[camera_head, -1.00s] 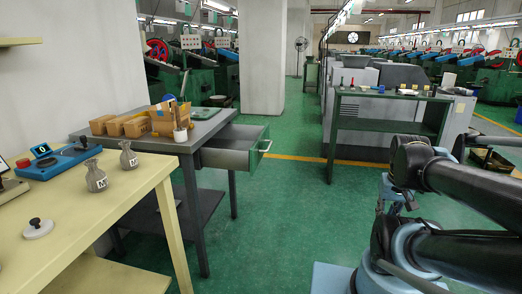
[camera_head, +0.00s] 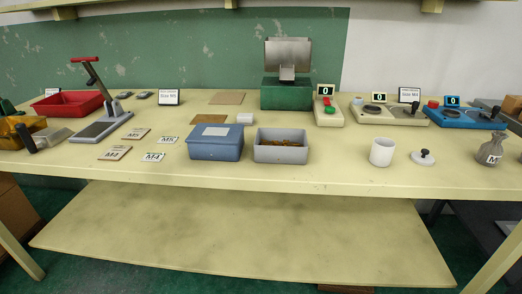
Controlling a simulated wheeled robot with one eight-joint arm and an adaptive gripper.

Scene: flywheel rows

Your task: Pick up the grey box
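The grey box (camera_head: 281,154) is an open-topped light grey bin on the yellow table, near its front edge and right of the middle. Brown material or small parts lie inside it. A blue box (camera_head: 215,149) with a lid and a pale label stands just to its left, with a narrow gap between them. My gripper is not in view.
The yellow table (camera_head: 330,178) also holds a white cup (camera_head: 382,152), a green machine (camera_head: 287,93), a red tray (camera_head: 68,104) and several label cards. The table's front is clear before the grey box. A lower shelf (camera_head: 240,235) juts out beneath.

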